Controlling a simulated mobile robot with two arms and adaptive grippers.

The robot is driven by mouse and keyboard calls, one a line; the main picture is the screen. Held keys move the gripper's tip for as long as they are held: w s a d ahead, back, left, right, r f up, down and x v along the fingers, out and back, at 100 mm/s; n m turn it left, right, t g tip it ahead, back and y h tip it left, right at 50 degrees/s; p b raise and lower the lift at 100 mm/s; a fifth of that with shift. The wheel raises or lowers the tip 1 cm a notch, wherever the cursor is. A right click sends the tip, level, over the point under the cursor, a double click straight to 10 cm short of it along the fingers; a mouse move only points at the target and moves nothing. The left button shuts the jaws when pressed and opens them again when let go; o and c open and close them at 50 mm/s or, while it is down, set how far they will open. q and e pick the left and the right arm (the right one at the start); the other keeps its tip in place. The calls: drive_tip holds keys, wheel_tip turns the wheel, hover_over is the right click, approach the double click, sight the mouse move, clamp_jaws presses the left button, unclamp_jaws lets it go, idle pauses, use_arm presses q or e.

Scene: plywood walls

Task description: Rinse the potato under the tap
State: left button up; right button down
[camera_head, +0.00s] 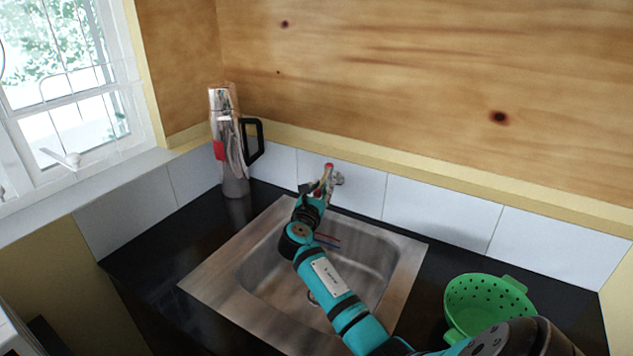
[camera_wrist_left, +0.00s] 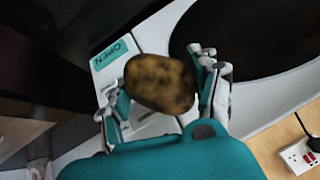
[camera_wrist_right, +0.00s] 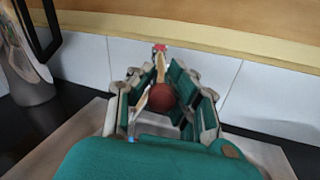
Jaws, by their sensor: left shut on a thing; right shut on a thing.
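The potato (camera_wrist_left: 160,83), brown and mottled, is between the fingers of my left gripper (camera_wrist_left: 162,92) in the left wrist view. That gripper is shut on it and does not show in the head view. The tap (camera_head: 329,170), with a red top, is on the tiled wall behind the steel sink (camera_head: 225,275). My right gripper (camera_head: 315,195) is at the tap and shut on it. In the right wrist view a round dark red part (camera_wrist_right: 161,97) of the tap sits between the fingers. No water can be made out.
A green colander (camera_head: 470,293) stands on the black counter right of the sink. A tall metal flask (camera_head: 232,150) with a black handle stands at the back left corner. A window (camera_head: 70,80) is at left.

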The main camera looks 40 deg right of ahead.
drive_tip(key=c, duration=1.3)
unclamp_jaws()
drive_tip(key=shift+w+f, duration=0.1)
drive_tip(key=shift+f, duration=0.05)
drive_tip(key=v, duration=1.2)
